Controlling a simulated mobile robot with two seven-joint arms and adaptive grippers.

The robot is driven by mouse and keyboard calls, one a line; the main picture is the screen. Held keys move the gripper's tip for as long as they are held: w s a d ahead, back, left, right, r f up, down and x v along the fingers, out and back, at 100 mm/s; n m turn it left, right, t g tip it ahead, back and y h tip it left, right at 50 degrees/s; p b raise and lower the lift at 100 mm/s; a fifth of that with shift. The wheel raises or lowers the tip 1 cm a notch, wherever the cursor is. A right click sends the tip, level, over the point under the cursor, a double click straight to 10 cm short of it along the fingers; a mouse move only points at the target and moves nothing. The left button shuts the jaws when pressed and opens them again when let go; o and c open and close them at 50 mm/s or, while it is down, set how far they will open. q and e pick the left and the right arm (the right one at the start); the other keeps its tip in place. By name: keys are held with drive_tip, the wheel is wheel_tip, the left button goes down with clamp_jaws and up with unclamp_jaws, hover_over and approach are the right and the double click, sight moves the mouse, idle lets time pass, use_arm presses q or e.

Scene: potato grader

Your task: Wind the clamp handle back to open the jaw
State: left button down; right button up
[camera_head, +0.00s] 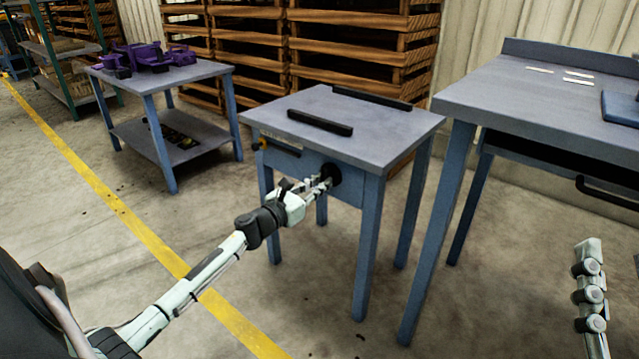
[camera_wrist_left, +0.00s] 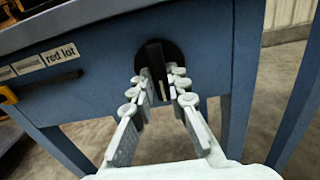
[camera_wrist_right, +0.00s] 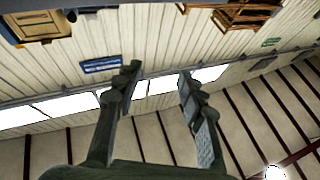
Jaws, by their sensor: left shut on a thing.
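The clamp handle is a black round disc with an upright bar (camera_wrist_left: 154,55) on the blue front of a small grey-topped bench (camera_head: 425,122). It also shows in the head view (camera_head: 332,173). My left gripper (camera_head: 323,183) is shut on the handle's bar, one finger on each side in the left wrist view (camera_wrist_left: 158,76). Two black bars, seemingly the jaw, lie on the bench top: a near one (camera_head: 320,123) and a far one (camera_head: 371,97), with a wide gap between them. My right gripper (camera_wrist_right: 160,78) is open and empty, away from the bench.
A "red lot" label (camera_wrist_left: 58,54) is on the bench front, left of the handle. A taller table (camera_head: 520,95) stands close at right. A table with purple parts (camera_head: 150,57) stands at left, and wooden crates (camera_head: 340,47) behind. The floor in front is clear.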

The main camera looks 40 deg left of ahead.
wheel_tip(320, 180, down, 11)
drive_tip(key=w+d+g+h+p, duration=0.2)
drive_tip(key=d+g+h+p, duration=0.1)
drive_tip(key=g, duration=0.3)
use_arm(q)
drive_tip(key=shift+d+r+n+p, duration=0.15)
drive_tip(key=shift+n+p, duration=0.5)
drive_tip(key=shift+n, duration=3.85)
drive_tip(key=shift+d+f+n+p, duration=0.1)
drive_tip(key=shift+n+p, duration=0.5)
drive_tip(key=shift+n, duration=3.9)
use_arm(e)
drive_tip(key=s+d+f+g+h, duration=0.4)
drive_tip(key=d+f+g, duration=0.3)
drive_tip(key=f, duration=0.4)
drive_tip(key=shift+s+d+f+m, duration=0.35)
drive_tip(key=shift+s+d+m, duration=0.05)
drive_tip(key=shift+d, duration=0.45)
use_arm(q)
drive_tip(key=c, duration=1.5)
unclamp_jaws()
drive_tip(key=shift+r, duration=0.1)
drive_tip(key=shift+s, duration=0.15)
drive_tip(key=s, duration=0.8)
drive_tip(key=s+a, duration=0.1)
drive_tip(key=s, duration=0.2)
drive_tip(key=shift+s, duration=0.4)
